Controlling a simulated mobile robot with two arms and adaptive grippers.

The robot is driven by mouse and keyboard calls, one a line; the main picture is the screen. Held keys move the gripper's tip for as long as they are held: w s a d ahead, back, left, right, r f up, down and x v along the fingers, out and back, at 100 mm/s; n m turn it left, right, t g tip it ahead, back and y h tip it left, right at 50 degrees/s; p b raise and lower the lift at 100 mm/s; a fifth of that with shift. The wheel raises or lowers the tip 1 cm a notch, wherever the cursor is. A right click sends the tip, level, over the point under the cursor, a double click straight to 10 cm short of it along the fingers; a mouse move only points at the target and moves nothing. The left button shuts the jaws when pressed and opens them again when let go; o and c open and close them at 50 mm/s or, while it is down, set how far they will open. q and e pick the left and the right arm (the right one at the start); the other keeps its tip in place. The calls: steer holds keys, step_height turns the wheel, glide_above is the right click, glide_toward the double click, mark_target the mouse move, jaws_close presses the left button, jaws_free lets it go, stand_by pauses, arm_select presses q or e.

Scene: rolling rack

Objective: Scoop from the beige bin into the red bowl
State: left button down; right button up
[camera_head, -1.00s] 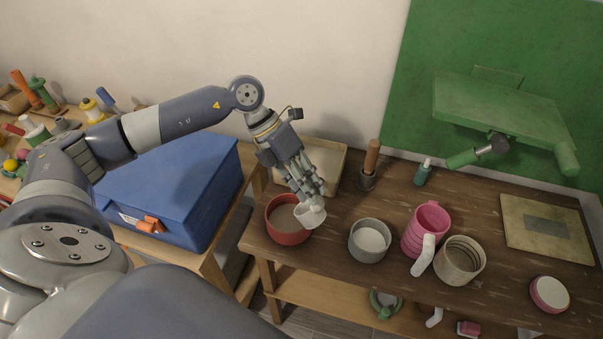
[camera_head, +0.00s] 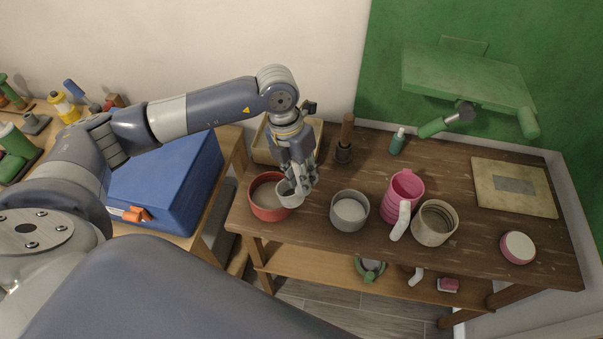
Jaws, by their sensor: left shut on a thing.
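The red bowl (camera_head: 256,206) stands at the left end of the dark wooden table and holds brownish contents. My left gripper (camera_head: 303,190) points down and is shut on a small whitish scoop (camera_head: 290,198). The scoop is over the bowl's right side and hides part of its rim; I cannot tell whether they touch or what the scoop holds. A beige ribbed bin (camera_head: 434,238) stands right of the middle of the table. A shallow beige box (camera_head: 262,153) is behind the bowl, partly hidden by my arm. My right gripper is not in view.
A grey bowl (camera_head: 349,223) with white contents stands right of the scoop. A pink mug (camera_head: 405,190) with a white handle is beside the ribbed bin. A dark holder (camera_head: 343,153) and a teal bottle (camera_head: 398,141) stand behind. A blue box (camera_head: 165,185) is at left.

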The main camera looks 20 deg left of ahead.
arm_select(q)
steer(key=shift+r+p, duration=1.8)
steer(key=shift+r, duration=1.75)
steer(key=shift+d+f+y+b, duration=0.15)
steer(key=shift+y+b, duration=0.65)
steer(key=shift+y, duration=0.4)
steer(key=shift+w+y, duration=0.1)
steer(key=shift+y, duration=0.3)
steer(key=shift+a, duration=0.2)
